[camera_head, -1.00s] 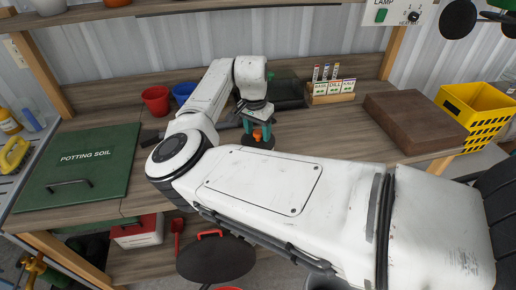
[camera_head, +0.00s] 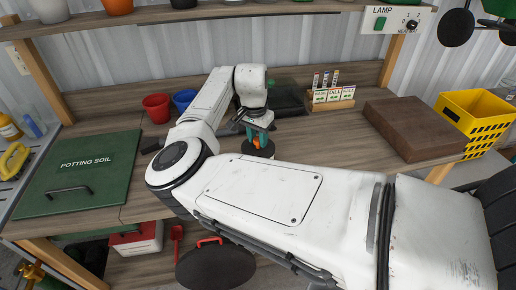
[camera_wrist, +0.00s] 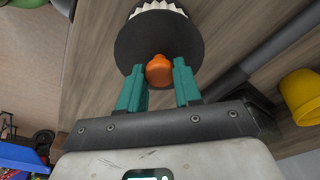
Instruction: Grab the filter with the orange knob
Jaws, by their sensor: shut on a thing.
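The filter is a black disc with an orange knob (camera_head: 257,143) and stands on the wooden bench. In the wrist view the filter's dark round face (camera_wrist: 140,42) has a white pleated edge at the top. My gripper (camera_head: 258,138) points down at it with teal fingers. In the wrist view my gripper (camera_wrist: 160,76) is shut on the orange knob (camera_wrist: 159,70), one finger on each side. My arm and gripper hide part of the filter in the head view.
A potting soil lid (camera_head: 80,172) lies at left. Red (camera_head: 156,107) and blue (camera_head: 184,98) pots stand behind my arm. A seed packet rack (camera_head: 331,97), brown block (camera_head: 413,127) and yellow crate (camera_head: 475,118) are to the right. A shelf (camera_head: 190,12) runs above.

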